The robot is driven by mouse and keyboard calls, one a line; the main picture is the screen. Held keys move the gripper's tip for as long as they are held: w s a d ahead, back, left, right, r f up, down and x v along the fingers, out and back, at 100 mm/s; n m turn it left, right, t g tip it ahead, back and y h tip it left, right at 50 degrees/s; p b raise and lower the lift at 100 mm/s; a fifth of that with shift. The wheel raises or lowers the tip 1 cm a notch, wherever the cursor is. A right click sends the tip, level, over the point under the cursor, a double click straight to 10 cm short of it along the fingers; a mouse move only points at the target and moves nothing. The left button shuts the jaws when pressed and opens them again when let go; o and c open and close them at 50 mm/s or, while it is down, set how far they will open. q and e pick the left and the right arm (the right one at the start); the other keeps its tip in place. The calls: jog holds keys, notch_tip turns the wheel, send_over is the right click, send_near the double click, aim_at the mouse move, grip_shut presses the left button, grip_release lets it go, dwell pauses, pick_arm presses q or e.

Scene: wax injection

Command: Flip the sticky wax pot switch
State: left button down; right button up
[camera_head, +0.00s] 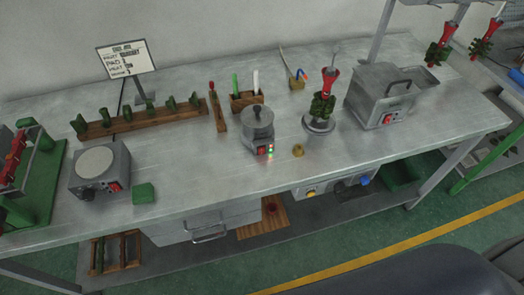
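A small round metal pot (257,128) with a knobbed lid stands near the middle of the bench; it looks like the sticky wax pot. A red switch (261,150) is on its front, with small lit green and red lights beside it. Which way the switch is tipped is too small to tell. The lid is on. Neither of my grippers is in view, and nothing touches the pot.
A hot plate (98,161) stands at the left and a lidded metal tank (381,91) at the right. A red-and-green wax tree (324,98) stands right of the pot. A small brass-coloured piece (298,150) lies nearby.

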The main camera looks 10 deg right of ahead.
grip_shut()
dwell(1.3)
